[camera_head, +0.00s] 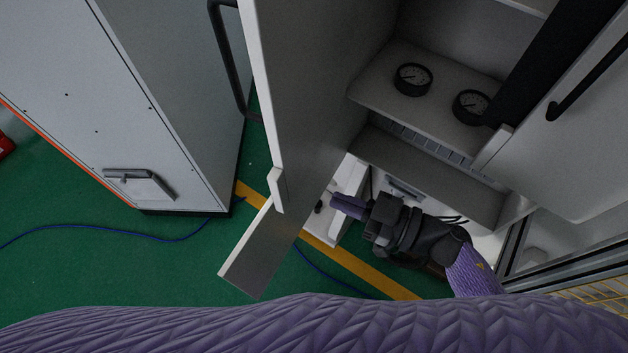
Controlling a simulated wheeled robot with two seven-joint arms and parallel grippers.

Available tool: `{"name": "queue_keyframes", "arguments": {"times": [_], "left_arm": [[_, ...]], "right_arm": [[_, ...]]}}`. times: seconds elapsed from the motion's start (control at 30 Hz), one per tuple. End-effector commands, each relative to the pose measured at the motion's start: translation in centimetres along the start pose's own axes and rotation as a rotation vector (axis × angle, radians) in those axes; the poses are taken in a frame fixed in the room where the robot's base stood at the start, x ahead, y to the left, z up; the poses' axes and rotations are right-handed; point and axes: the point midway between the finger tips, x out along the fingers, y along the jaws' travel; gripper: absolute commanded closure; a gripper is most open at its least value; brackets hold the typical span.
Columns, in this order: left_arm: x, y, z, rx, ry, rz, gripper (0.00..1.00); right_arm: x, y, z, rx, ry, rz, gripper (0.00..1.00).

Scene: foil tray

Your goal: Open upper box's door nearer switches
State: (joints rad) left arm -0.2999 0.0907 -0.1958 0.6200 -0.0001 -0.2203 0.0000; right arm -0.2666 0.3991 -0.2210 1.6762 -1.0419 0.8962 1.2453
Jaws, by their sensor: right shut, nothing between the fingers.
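The upper box (385,85) is grey, with two round black gauges inside on a sloped panel and a row of small slots or switches (425,140) below them. Its left door (305,90) stands swung open toward me, with a dark bar handle on its outer side. Its right door (570,135) also shows, with a black handle; how far it stands open is hard to tell. My right gripper (348,206) is shut and empty, below the upper box and right of the left door's lower edge, pointing left. My left gripper is out of view.
A lower flap or door (262,245) hangs under the left door. A white housing (335,225) with a dark knob is beside my gripper. A grey cabinet (165,110) stands at left. Blue cables lie on the green floor (110,270). A purple-sleeved arm of mine crosses the bottom.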

Motion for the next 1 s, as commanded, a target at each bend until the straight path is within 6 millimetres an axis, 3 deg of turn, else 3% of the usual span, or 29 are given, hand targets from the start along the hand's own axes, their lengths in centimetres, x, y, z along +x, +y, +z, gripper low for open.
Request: {"name": "queue_keyframes", "arguments": {"times": [0.1, 0.3, 0.77, 1.0], "left_arm": [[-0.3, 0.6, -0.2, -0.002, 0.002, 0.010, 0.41], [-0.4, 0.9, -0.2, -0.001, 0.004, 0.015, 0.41], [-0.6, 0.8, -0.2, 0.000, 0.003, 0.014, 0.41], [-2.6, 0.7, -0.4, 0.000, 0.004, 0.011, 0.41]], "right_arm": [[2.5, 0.1, -0.2, 0.000, 0.004, 0.002, 1.00], [5.2, 0.0, 0.0, 0.001, 0.002, 0.002, 1.00], [6.1, 0.0, 0.0, 0.002, 0.001, 0.009, 1.00], [10.5, -0.2, -0.4, 0.005, 0.006, 0.198, 1.00]]}}
